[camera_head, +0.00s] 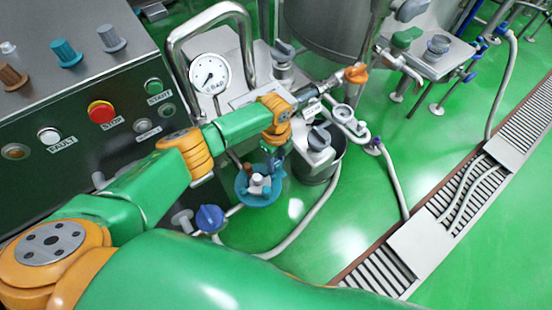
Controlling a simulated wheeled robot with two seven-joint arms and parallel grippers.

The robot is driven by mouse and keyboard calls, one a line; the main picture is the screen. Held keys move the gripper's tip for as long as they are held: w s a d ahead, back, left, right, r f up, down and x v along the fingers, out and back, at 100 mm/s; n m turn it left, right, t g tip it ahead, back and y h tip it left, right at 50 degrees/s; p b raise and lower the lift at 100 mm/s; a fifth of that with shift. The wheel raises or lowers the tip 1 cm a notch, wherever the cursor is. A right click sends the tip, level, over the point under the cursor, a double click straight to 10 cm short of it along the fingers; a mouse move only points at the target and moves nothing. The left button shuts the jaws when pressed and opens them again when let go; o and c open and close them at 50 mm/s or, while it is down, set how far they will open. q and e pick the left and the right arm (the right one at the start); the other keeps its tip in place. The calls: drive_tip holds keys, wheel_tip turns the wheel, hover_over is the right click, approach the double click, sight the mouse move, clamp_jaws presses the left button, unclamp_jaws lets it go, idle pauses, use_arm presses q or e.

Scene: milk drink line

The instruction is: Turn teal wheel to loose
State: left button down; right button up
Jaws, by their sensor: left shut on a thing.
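The teal wheel (245,190) is low beside the steel frame, just left of centre, with a pale grey hub in its middle. My left arm reaches in from the left, and its orange wrist is just above the wheel. My left gripper (272,160) points down at the wheel's upper rim and is shut on it. The wrist and the dark gripper hide part of the far rim, and the fingertips are too small to see clearly. My right gripper is not in view.
A blue knob (210,217) is close to the wheel's lower left. A pressure gauge (209,74) and bent steel pipes stand behind my arm. A control panel (75,120) fills the left. A steel bucket (325,170) stands right of the wheel. Green floor is open towards the drain (420,245).

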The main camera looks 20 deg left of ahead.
use_arm(q)
drive_tip(key=n+p, duration=0.2)
drive_tip(key=n, duration=0.4)
drive_tip(key=n+p, duration=0.1)
drive_tip(key=n, duration=0.5)
drive_tip(key=n+p, duration=0.1)
drive_tip(key=n, duration=0.5)
drive_tip(key=shift+s+n, duration=0.1)
drive_tip(key=shift+n, duration=0.2)
drive_tip(key=n, duration=0.5)
drive_tip(key=shift+p, duration=0.35)
drive_tip(key=shift+n, duration=0.3)
drive_tip(key=shift+c, duration=2.3)
unclamp_jaws()
